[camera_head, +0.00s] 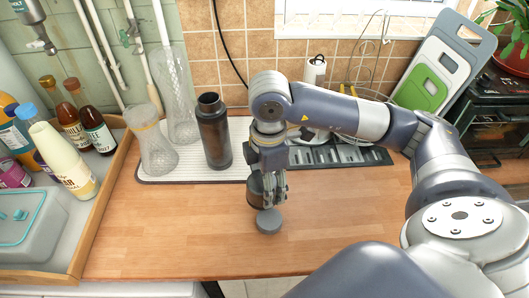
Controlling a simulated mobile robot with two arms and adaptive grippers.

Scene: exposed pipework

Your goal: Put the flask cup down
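The dark flask (214,132) stands upright on the white ribbed mat, its neck open. My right gripper (273,198) points down over the wooden counter, to the right of and nearer than the flask. Its fingers appear closed around a small dark rounded piece (254,191), which looks like the flask cup and is partly hidden by the fingers. A small grey round piece (268,222) shows just below the fingertips, at the counter. I cannot tell whether the dark piece touches it. My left gripper is out of view.
A glass carafe (155,146) and tall glass vase (178,95) stand left of the flask. A wooden-edged tray (104,205) with several bottles is at left. Cutting boards (436,75) lean at back right. The front counter (180,235) is clear.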

